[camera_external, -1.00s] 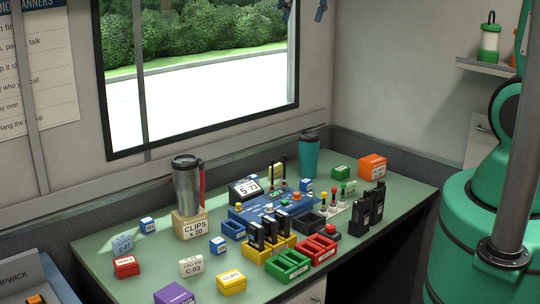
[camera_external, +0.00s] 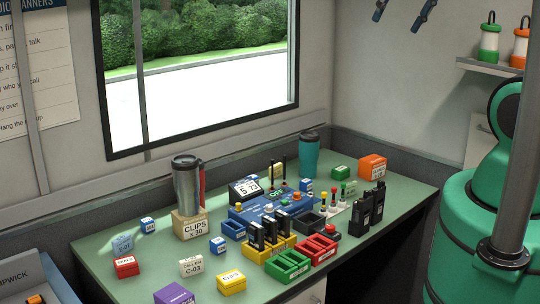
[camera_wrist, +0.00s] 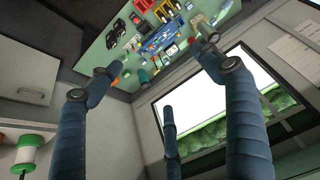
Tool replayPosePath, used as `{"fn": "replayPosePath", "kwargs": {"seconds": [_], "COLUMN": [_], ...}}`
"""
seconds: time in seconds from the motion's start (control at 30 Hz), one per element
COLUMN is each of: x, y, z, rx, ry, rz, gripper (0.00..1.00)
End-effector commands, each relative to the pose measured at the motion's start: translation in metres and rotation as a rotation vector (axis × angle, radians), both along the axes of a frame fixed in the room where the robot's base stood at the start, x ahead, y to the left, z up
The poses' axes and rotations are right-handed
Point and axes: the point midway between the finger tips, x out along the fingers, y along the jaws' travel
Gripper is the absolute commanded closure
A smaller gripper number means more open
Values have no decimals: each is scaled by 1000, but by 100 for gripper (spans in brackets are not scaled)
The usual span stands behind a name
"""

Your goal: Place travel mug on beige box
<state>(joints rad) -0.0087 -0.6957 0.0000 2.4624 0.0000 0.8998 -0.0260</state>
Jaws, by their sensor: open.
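A silver travel mug (camera_external: 186,187) with a dark lid and red handle stands upright on a beige box (camera_external: 195,228) labelled "CLIPS x 30", on the left part of the green desk. A teal lidded cup (camera_external: 309,157) stands upright at the desk's back edge and also shows in the wrist view (camera_wrist: 143,75). My gripper (camera_external: 402,16) is at the top of the external view, high above the desk's right side, well apart from the mug. In the wrist view its fingers (camera_wrist: 158,62) are spread and empty, partly covering the distant desk.
The desk (camera_external: 110,247) holds several small labelled boxes, a blue console (camera_external: 270,208), colored trays and black radios (camera_external: 368,212). An orange box (camera_external: 373,167) sits at the right back. A window (camera_external: 200,70) is behind the desk. Lanterns (camera_external: 489,42) stand on a wall shelf.

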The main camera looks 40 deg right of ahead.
Motion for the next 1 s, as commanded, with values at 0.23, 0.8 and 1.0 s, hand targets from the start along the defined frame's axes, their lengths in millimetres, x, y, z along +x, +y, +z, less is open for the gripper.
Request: {"fn": "replayPosePath", "kwargs": {"seconds": [0.23,0.8,1.0], "x": [-19,-19,-19], "y": [-3,-3,-3], "z": [-7,-18,-46], "rx": [12,13,13], "ry": [-16,-16,-16], "rz": [-31,-32,-32], "gripper": [21,21,21]}}
